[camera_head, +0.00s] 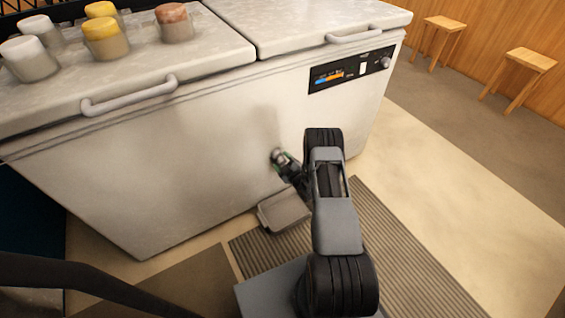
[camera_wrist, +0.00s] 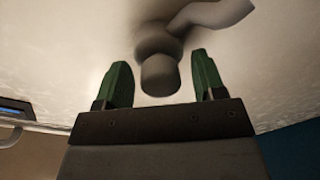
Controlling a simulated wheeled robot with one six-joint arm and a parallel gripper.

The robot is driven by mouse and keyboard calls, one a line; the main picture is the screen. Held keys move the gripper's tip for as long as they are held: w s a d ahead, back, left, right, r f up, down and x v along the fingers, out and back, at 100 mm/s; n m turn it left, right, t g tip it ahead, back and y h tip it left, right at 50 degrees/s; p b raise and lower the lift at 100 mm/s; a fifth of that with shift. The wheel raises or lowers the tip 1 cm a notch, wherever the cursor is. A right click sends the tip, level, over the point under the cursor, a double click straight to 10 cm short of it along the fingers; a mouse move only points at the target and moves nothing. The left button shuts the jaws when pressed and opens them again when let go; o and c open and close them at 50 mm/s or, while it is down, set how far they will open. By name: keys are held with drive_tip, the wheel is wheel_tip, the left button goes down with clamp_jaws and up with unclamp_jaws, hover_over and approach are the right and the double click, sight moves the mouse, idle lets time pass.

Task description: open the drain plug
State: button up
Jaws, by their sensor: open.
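The drain plug (camera_wrist: 160,74) is a grey round-ended fitting with a curved lever, standing out from the white front of the chest freezer (camera_head: 200,150). In the wrist view it sits between the two green fingers of my gripper (camera_wrist: 163,80), with a gap on both sides. My gripper is open and holds nothing. In the head view my gripper (camera_head: 277,156) is close to the lower front of the freezer, and the plug is hard to make out behind it. The lever (camera_wrist: 210,14) points up and right in the wrist view.
A grey tray (camera_head: 284,213) lies on the floor below the gripper. A ribbed mat (camera_head: 395,260) is on the floor. Several capped jars (camera_head: 105,40) stand on the freezer lid. Freezer handles (camera_head: 130,97) stick out above. Two wooden stools (camera_head: 525,68) stand at the back right.

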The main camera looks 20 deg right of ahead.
clamp_jaws()
drive_tip(key=shift+s+d, duration=0.1)
drive_tip(key=shift+s, duration=0.95)
unclamp_jaws()
drive_tip(key=s+d+p, duration=0.2)
drive_tip(key=s+p, duration=0.1)
drive_tip(key=s, duration=1)
drive_tip(key=shift+s+d, duration=0.3)
